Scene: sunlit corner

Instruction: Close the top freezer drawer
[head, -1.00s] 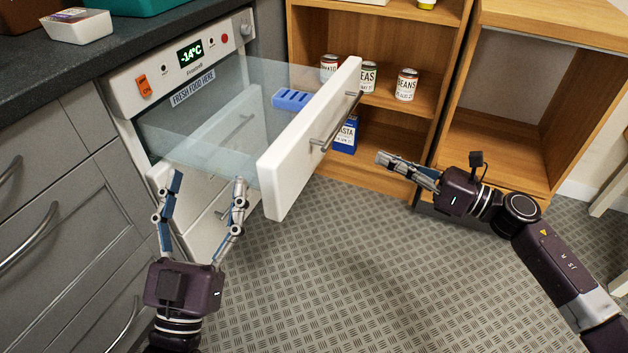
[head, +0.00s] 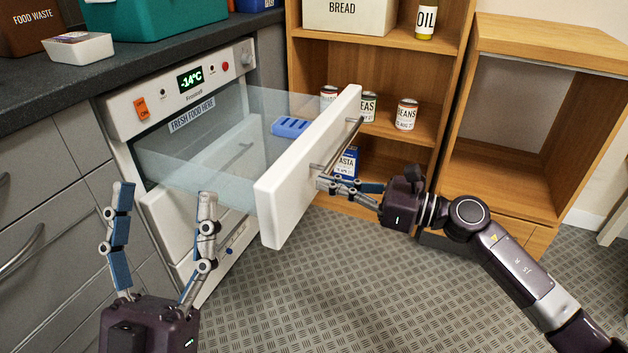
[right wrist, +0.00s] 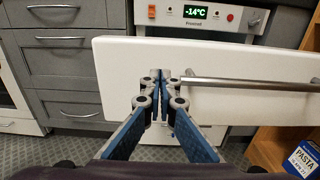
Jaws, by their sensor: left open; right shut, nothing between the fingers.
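The top freezer drawer (head: 284,203) is pulled out, with a white front, clear sides and a metal bar handle (head: 343,147). A blue block-like item (head: 290,127) is inside it. The freezer (head: 122,113) has a lit display reading -14°C. My right gripper (head: 322,183) is shut and empty, its fingertips close to the drawer front below the handle. In the right wrist view the shut fingertips (right wrist: 175,78) lie against or just before the white front, at the left end of the handle; contact is unclear. My left gripper (head: 165,190) is open and empty, left of the drawer front.
A wooden shelf (head: 388,123) with cans, a pasta box (head: 346,163) and a bread box stands behind the drawer. An empty wooden cabinet (head: 505,135) stands at right. The dark counter (head: 60,80) holds containers. The patterned floor (head: 340,290) in front is clear.

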